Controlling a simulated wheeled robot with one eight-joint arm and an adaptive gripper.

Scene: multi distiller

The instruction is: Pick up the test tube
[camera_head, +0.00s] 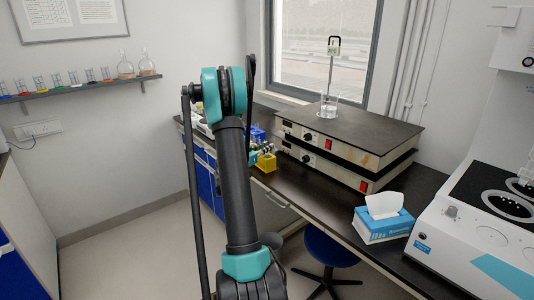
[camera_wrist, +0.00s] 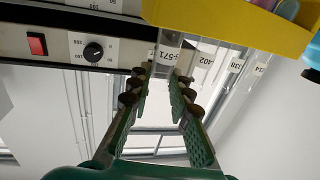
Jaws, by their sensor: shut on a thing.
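In the wrist view, which looks upside down, several clear test tubes with white number labels stand in a row out of a yellow rack (camera_wrist: 225,18). My gripper (camera_wrist: 164,74) is shut on the tube at the row's left end, a test tube (camera_wrist: 168,52) whose label ends in 572. In the head view, the yellow rack (camera_head: 265,162) shows on the dark bench just right of my arm. My arm hides most of the gripper there.
Two stacked hotplates (camera_head: 345,135) stand right behind the rack, with a beaker (camera_head: 328,104) on top. Their front panel (camera_wrist: 75,45) is close in the wrist view. A tissue box (camera_head: 383,220) and a white machine (camera_head: 475,235) are to the right. A blue stool (camera_head: 330,248) stands below the bench.

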